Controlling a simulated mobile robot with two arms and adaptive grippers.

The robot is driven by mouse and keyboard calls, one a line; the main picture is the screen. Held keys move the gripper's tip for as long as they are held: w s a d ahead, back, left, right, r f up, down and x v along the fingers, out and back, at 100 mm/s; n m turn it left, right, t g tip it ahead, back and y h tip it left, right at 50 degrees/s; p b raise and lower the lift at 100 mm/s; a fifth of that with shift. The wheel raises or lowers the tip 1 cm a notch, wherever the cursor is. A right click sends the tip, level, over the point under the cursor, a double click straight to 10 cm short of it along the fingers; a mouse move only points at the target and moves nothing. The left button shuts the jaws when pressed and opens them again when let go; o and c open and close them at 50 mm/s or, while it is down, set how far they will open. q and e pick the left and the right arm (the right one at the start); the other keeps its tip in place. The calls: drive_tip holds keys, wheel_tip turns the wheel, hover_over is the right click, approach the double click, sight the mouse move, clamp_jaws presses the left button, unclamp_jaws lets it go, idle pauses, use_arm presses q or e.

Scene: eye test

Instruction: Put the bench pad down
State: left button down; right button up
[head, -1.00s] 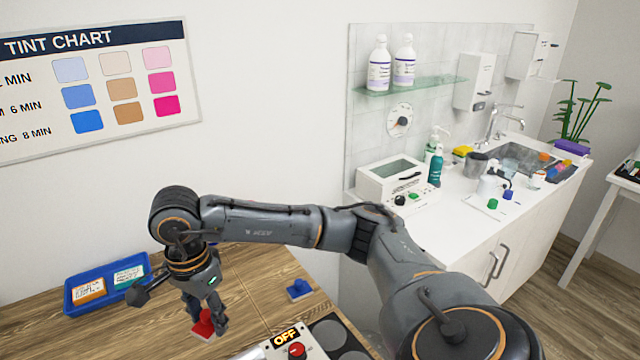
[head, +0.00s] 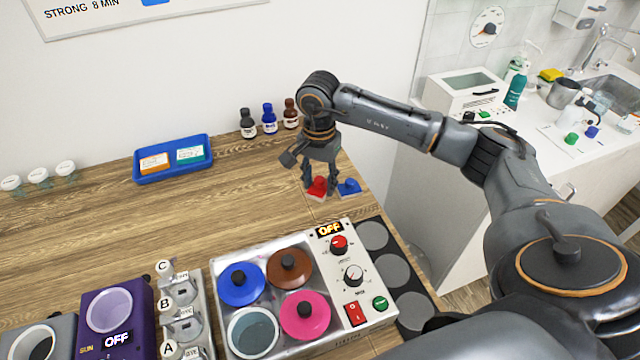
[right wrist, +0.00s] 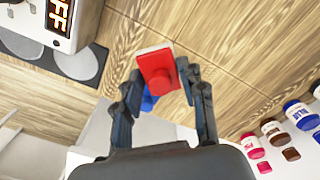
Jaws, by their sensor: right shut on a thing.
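The red bench pad (head: 317,186), with a pale underside and a knob on top, is between the fingers of my right gripper (head: 319,181) in the head view. The right wrist view shows the red pad (right wrist: 158,72) held between the two fingertips of the gripper (right wrist: 165,78). A similar blue pad (head: 349,187) lies on the wooden table (head: 200,230) just right of the red one, partly hidden behind it in the wrist view (right wrist: 149,102). The red pad is at or just above the table; I cannot tell if it touches. My left gripper is not in view.
A heater unit (head: 325,240) with several coloured lids stands in front, its sign reading OFF. Three small bottles (head: 268,119) stand behind the gripper. A blue tray (head: 172,173) with two packets lies left. The table between tray and gripper is clear.

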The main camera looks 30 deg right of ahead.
sight(320, 190)
drive_tip(key=shift+w+d+f, duration=0.25)
drive_tip(key=shift+w+f, duration=0.15)
drive_tip(key=shift+f, duration=0.1)
drive_tip(key=shift+w+d+f, duration=0.25)
drive_tip(key=shift+w+f, duration=0.1)
drive_tip(key=shift+f, duration=0.15)
wheel_tip(320, 190, down, 3)
drive_tip(key=shift+d+p, duration=0.1)
drive_tip(key=shift+p, duration=1.05)
drive_tip(key=shift+w+f, duration=0.1)
drive_tip(key=shift+f, duration=0.1)
drive_tip(key=shift+f, duration=0.1)
drive_tip(key=shift+f+b, duration=0.15)
drive_tip(key=shift+b, duration=0.2)
drive_tip(key=o, duration=1)
